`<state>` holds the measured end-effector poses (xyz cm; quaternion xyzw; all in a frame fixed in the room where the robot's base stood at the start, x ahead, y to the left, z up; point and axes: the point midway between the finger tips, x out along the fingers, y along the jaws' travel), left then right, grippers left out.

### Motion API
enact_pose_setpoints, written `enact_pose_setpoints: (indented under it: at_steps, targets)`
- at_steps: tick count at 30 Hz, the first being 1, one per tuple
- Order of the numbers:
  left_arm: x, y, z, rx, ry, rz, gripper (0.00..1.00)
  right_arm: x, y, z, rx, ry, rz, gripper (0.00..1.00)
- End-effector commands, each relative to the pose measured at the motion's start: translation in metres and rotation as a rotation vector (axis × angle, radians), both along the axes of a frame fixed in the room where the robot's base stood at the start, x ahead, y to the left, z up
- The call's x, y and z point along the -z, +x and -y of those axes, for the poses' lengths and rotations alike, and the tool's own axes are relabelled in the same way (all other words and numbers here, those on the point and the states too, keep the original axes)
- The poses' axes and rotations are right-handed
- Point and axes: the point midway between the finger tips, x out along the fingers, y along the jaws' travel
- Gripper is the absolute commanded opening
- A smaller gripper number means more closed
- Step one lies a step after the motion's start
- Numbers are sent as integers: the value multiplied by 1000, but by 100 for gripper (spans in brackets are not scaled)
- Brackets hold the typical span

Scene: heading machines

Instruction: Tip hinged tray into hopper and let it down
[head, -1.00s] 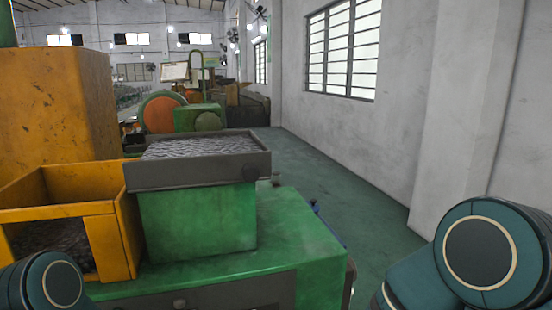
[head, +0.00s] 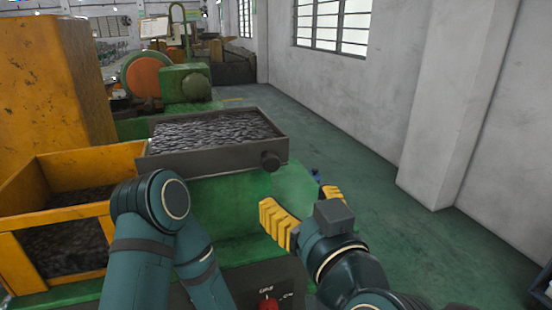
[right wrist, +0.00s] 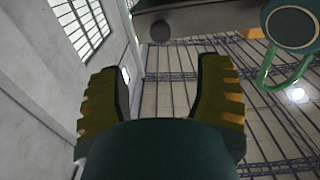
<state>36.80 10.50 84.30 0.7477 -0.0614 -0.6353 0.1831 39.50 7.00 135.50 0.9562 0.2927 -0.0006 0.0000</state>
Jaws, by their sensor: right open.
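The dark grey tray (head: 205,165) lies level on the green machine in the head view, full of small metal pieces. A round dark knob (head: 270,160) is on its front wall near the right corner. The yellow hopper (head: 28,235) is directly left of the tray, with dark pieces inside. My right gripper (head: 300,204) is open and empty, below and right of the knob, apart from it. In the right wrist view the tray (right wrist: 225,15) and knob (right wrist: 160,32) show beyond the open fingers (right wrist: 160,72). My left arm covers part of the hopper's right side; its gripper is out of view.
The green machine body (head: 235,200) stands under the tray. A tall orange cabinet (head: 55,90) rises behind the hopper. A red button (head: 268,304) is at the bottom front. Green floor (head: 370,190) is free on the right, up to the grey wall (head: 440,100).

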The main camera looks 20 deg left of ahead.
Motion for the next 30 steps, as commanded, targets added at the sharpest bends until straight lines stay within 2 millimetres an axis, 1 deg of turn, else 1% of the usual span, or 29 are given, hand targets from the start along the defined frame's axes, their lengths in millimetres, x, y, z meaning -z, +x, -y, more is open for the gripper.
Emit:
enact_pose_setpoints:
  at_steps: [5, 12, 18, 24, 30]
  targets:
    - [4, 0, 1, 1, 0, -1, 47, 2, 22, -16, 0, -3, -1, 66]
    - [6, 0, 1, 1, 1, -1, 47, 2, 62, -42, 0, -3, -1, 66]
    - [6, 0, 1, 1, 1, -1, 47, 2, 90, -61, 1, -2, -1, 66]
    - [5, 0, 1, 1, 1, -1, 47, 1, 106, -71, 0, -1, -3, 66]
    - [5, 0, 1, 1, 0, -1, 47, 1, 109, -74, -1, -1, -2, 66]
